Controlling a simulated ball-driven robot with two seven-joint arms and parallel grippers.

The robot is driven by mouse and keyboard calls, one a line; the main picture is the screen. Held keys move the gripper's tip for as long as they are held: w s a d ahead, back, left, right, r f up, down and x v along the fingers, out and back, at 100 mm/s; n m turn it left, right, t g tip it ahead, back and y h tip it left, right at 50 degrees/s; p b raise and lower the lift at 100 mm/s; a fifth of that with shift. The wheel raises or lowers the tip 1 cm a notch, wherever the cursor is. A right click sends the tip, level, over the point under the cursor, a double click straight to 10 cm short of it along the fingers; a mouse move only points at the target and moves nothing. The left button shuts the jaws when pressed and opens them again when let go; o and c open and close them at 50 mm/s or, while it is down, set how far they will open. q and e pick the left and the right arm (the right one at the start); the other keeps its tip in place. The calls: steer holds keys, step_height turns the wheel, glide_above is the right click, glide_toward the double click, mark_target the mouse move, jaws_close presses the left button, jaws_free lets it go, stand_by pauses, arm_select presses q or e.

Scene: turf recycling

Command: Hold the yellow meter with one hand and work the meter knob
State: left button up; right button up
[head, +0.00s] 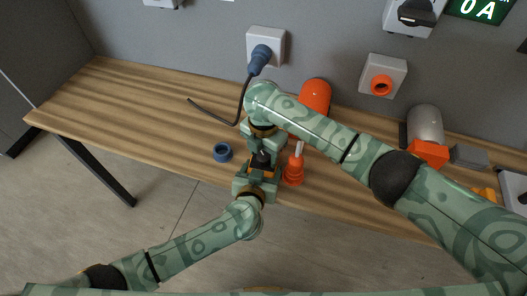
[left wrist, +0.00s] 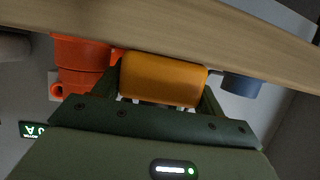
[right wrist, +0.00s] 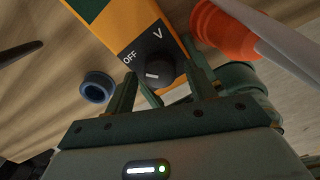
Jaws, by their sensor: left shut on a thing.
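The yellow meter (right wrist: 125,22) has a dark face marked OFF and V, with a round black knob (right wrist: 157,68) carrying a white mark. In the left wrist view its yellow-orange body (left wrist: 162,80) sits between the fingers of my left gripper (left wrist: 160,85), which is shut on it. My right gripper (right wrist: 160,85) is open, its fingers apart at either side of the knob's near edge; I cannot tell whether they touch it. In the head view the two grippers meet over the bench, left (head: 257,180) below right (head: 262,155), and mostly hide the meter.
A wooden bench (head: 150,100) lies below, clear on its left. A blue ring (head: 222,152) and an orange-red cone-like piece (head: 294,172) stand close to the grippers.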

arm_select(q)
steer(key=shift+a+f, duration=0.1)
steer(key=shift+f, duration=0.15)
arm_select(e)
steer(key=c, duration=0.8)
steer(key=shift+m, duration=0.4)
steer(key=m, duration=1.2)
steer(key=shift+w, duration=0.1)
steer(key=shift+m, duration=1.5)
